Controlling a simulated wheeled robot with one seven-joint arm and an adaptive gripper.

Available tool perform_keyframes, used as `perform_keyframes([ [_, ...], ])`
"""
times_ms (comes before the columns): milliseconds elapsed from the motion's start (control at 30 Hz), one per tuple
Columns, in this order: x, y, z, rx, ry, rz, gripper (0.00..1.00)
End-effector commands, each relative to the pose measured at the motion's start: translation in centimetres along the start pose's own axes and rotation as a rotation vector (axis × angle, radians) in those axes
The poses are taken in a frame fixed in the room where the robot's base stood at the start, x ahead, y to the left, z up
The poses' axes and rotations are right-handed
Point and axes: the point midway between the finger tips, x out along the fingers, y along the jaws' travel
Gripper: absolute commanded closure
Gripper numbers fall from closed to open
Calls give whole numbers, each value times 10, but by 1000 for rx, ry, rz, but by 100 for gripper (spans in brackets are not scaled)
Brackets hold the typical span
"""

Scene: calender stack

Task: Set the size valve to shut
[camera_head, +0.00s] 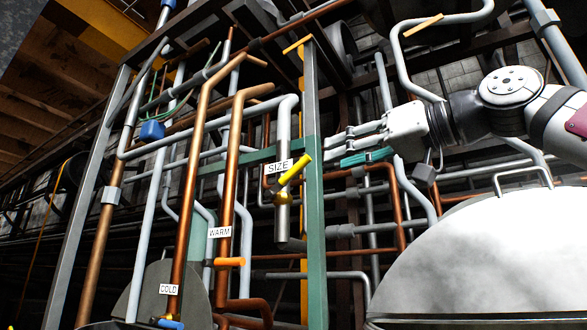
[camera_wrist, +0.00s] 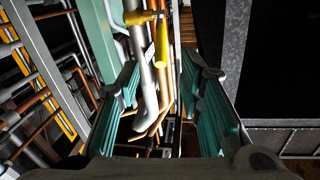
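The size valve has a yellow lever (camera_head: 295,168) on a grey vertical pipe (camera_head: 283,225), beside a white "SIZE" label (camera_head: 278,167). The lever slants up and to the right from a yellow-brass body (camera_head: 283,198). My gripper (camera_head: 335,150) is to the right of the lever, past the green-grey post in the picture, and apart from it. In the wrist view, its two teal-padded fingers are spread with nothing held between them (camera_wrist: 163,78). The yellow lever (camera_wrist: 161,45) shows in the gap, beyond the fingertips.
A green-grey post (camera_head: 315,220) stands close right of the valve; it also shows in the wrist view (camera_wrist: 95,35). An orange "WARM" lever (camera_head: 230,262) and blue "COLD" lever (camera_head: 171,323) are lower left. Copper pipes (camera_head: 235,150) run nearby. A large pale drum (camera_head: 480,260) fills the lower right.

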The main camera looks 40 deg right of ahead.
Motion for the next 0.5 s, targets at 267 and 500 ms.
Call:
perform_keyframes([
  [267,54,-2,0,-1,-4,-4,66],
  [500,97,-3,1,-2,-3,-4,66],
])
